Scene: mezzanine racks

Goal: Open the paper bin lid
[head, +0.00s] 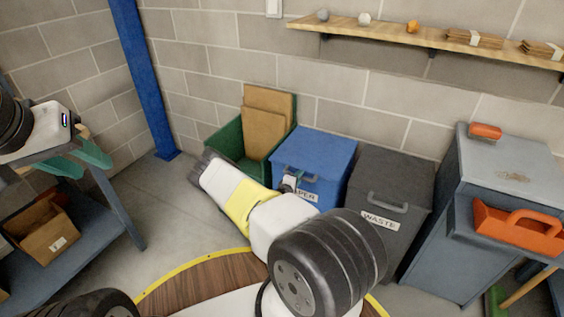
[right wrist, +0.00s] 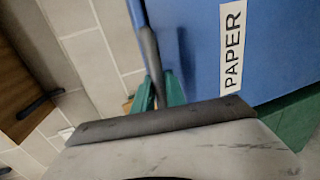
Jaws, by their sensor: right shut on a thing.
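The blue paper bin (head: 325,190) stands against the wall, with a white PAPER label on its front. The label shows large in the right wrist view (right wrist: 233,45). Its blue lid (head: 315,148) looks down on the bin. My right gripper (head: 290,182) is at the front of the bin, partly hidden by my own arm. In the right wrist view its green fingers (right wrist: 160,88) are shut on the lid's grey handle (right wrist: 149,50). My left gripper (head: 80,158) is far to the left, its two green fingers apart and empty.
A dark grey waste bin (head: 390,190) stands right of the paper bin. A green bin (head: 228,143) with cardboard stands left. A wooden shelf (head: 385,35) runs along the wall above. A grey cabinet (head: 460,220) is at right. A blue rack (head: 85,225) is near my left gripper.

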